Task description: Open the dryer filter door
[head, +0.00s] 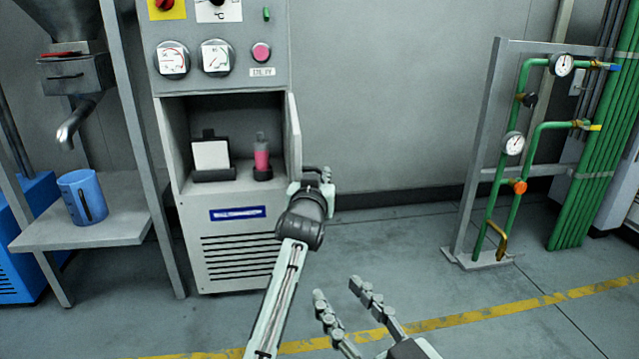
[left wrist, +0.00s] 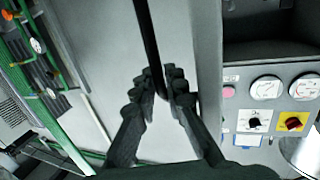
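The filter door (head: 294,136) stands swung out on the right side of the grey dryer cabinet (head: 180,140), seen nearly edge-on in the head view. The compartment behind it is open to view. In the left wrist view the door (left wrist: 207,60) is a pale panel with a dark bar handle (left wrist: 147,35). My left gripper (head: 318,176) is at the door's outer side; in the left wrist view its fingers (left wrist: 164,78) are closed around the end of the handle. My right gripper (head: 338,290) is open and empty, low in front over the floor.
A black stand with a white card (head: 211,156) and a pink bottle (head: 262,158) stand in the compartment. A blue jug (head: 83,196) is on a shelf at left. Green pipes with gauges (head: 515,143) stand at right. The floor between is clear.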

